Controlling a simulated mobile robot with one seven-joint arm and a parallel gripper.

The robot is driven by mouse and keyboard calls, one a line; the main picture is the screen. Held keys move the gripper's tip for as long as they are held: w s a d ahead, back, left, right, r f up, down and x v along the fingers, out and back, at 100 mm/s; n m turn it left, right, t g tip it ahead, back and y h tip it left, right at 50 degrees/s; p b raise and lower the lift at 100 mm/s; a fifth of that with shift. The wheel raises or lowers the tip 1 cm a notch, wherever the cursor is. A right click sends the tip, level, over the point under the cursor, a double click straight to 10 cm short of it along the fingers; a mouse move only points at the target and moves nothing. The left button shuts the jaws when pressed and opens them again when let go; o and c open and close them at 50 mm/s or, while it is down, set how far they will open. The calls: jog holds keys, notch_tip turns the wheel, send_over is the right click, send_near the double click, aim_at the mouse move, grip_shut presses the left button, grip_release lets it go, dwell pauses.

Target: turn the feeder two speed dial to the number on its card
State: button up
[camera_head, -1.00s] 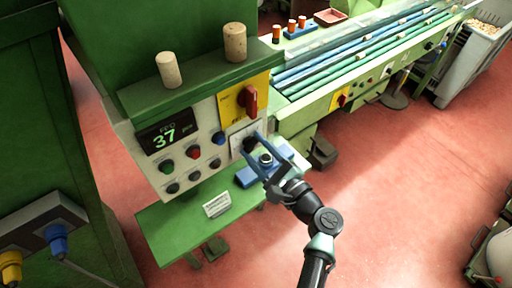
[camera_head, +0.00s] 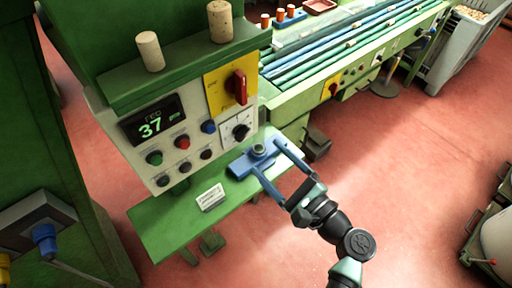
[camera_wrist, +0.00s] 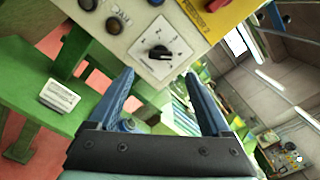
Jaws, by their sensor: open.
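The speed dial (camera_head: 240,131) is a black pointer knob on a white numbered plate, low on the right of the control panel. In the wrist view the dial (camera_wrist: 159,52) lies beyond and between my fingertips, with numbers around it too small to read surely. My gripper (camera_head: 268,165) is open and empty, in front of the panel and apart from the dial. It also shows in the wrist view (camera_wrist: 158,80). A small white card (camera_head: 210,197) with dark print stands on the green shelf; its text is not legible.
A red switch (camera_head: 237,87) on a yellow plate sits above the dial. Several buttons (camera_head: 181,142) and a display (camera_head: 152,120) reading 37 are to the left. A blue fixture (camera_head: 240,168) lies on the green shelf (camera_head: 160,226). Two corks (camera_head: 149,52) stand on top.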

jog(key=shift+b+v, duration=0.4)
jog(key=shift+v, duration=1.9)
